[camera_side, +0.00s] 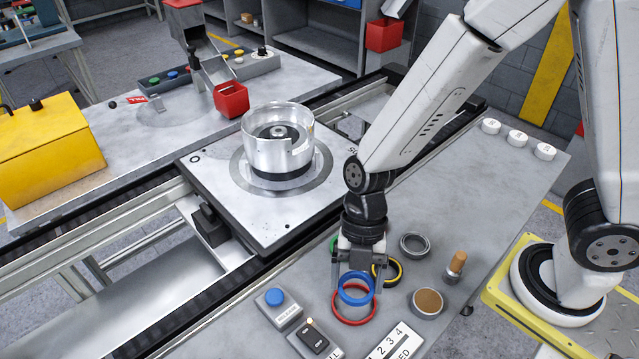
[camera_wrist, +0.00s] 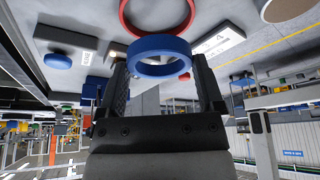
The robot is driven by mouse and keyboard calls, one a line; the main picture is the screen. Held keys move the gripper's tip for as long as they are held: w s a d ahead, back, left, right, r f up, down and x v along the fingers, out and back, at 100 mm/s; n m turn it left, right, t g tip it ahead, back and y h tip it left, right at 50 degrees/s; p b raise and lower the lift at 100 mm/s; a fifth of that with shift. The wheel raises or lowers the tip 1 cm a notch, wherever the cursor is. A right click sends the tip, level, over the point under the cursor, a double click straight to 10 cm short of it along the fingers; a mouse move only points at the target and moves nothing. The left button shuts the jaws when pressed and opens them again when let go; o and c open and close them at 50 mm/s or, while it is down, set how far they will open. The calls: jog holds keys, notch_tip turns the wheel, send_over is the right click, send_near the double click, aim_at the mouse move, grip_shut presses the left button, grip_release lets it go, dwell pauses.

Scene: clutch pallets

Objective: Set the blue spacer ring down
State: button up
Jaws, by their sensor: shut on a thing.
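The blue spacer ring (camera_side: 356,289) is held between the fingers of my gripper (camera_side: 357,284). In the side view it overlaps a red ring (camera_side: 354,321) on the grey bench; I cannot tell how high it is above the bench. In the wrist view the blue ring (camera_wrist: 159,57) sits between the fingertips of my gripper (camera_wrist: 160,70), with the red ring (camera_wrist: 158,14) beyond it. A yellow-and-black ring (camera_side: 396,271) lies just right of the gripper. A green ring (camera_side: 334,244) is mostly hidden behind the gripper.
A clear cylindrical housing (camera_side: 278,140) stands on the pallet (camera_side: 222,195). Around the gripper are a grey ring (camera_side: 414,245), a wooden-handled tool (camera_side: 456,264), a tan-topped cup (camera_side: 428,303), a blue-button box (camera_side: 277,303) and a switch box (camera_side: 314,340). The bench is freer toward the white caps (camera_side: 518,138).

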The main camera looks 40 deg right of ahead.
aim_at(354, 310)
jog(key=shift+f, duration=0.2)
jog(key=shift+f, duration=1.7)
jog(key=shift+d+f, duration=0.1)
jog(key=shift+f, duration=0.55)
jog(key=o, duration=1.1)
jog(key=shift+c, duration=0.2)
jog(key=shift+s, duration=0.1)
jog(key=shift+r, duration=0.15)
jog(key=shift+w+r, duration=0.2)
jog(key=shift+r, duration=0.55)
jog(key=v, duration=1.1)
jog(key=shift+r, duration=0.3)
jog(key=shift+w, duration=0.1)
